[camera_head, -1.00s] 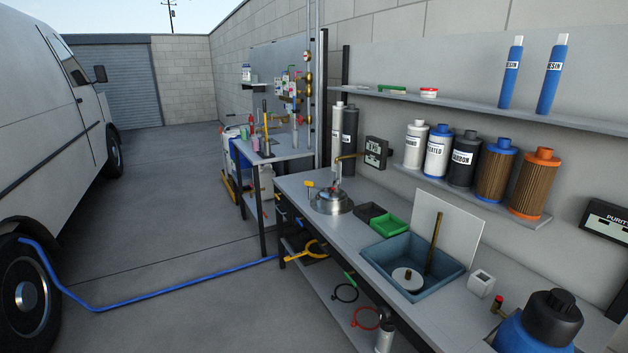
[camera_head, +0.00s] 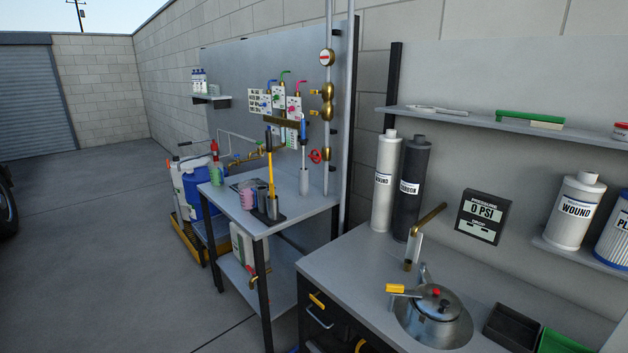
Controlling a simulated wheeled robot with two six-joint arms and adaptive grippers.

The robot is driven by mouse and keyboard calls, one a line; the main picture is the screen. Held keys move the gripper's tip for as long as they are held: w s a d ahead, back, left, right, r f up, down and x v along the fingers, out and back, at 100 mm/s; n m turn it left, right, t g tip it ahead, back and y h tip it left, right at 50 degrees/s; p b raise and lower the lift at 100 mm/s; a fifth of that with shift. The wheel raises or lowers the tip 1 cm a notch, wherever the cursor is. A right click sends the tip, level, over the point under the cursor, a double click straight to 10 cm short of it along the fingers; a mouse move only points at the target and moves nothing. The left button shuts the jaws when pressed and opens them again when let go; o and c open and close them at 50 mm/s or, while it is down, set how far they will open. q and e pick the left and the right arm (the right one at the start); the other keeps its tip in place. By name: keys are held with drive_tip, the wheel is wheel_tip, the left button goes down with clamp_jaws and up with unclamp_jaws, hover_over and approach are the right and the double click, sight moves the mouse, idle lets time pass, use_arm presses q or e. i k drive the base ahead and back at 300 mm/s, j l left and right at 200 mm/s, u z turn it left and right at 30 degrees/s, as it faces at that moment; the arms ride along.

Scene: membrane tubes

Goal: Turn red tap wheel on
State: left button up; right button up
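A small red tap wheel (camera_head: 316,156) sits low on the vertical pipe (camera_head: 328,120) at the right end of the far workbench's back panel. Brass fittings and a round gauge (camera_head: 327,57) are on the same pipe above it. Whether the wheel is turned on or off I cannot tell. Neither of my grippers shows in the head view.
The far bench (camera_head: 290,200) carries a cup holder, bottles and tools. The near bench (camera_head: 360,270) holds a metal pot (camera_head: 433,315), a brass tap and two tall cylinders. A gauge box (camera_head: 482,217) reads 0 PSI. The concrete floor (camera_head: 110,250) at left is open.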

sight(312, 157)
drive_tip(key=i+j, duration=0.3)
drive_tip(key=j, duration=0.15)
drive_tip(key=i+j, duration=0.85)
drive_tip(key=i, duration=0.25)
drive_tip(key=i+j+u, duration=0.1)
drive_tip(key=i+j, duration=0.35)
drive_tip(key=i, duration=0.1)
